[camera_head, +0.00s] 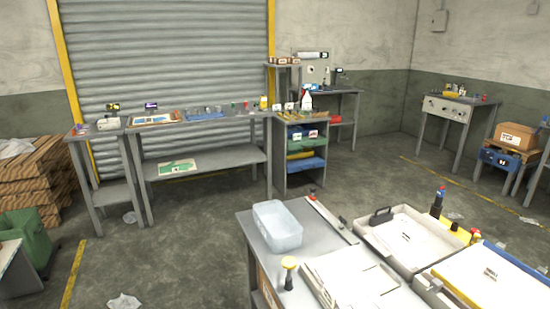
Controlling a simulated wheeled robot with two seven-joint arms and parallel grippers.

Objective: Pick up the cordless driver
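I cannot pick out a cordless driver with certainty. A dark upright tool with blue and red parts (437,203) stands at the back right of the near table (262,239); it is too small to identify. A yellow-topped dark object (289,272) stands near the table's front left. Small tools lie on the long far bench (215,160) by the shutter, too small to name. Neither of my grippers is in view.
The near table holds a clear bin (277,226), open pale cases (412,236) and a long flat tool (330,219). A small bench (450,108) stands far right. Open floor lies between, with scattered crumpled scraps (124,301).

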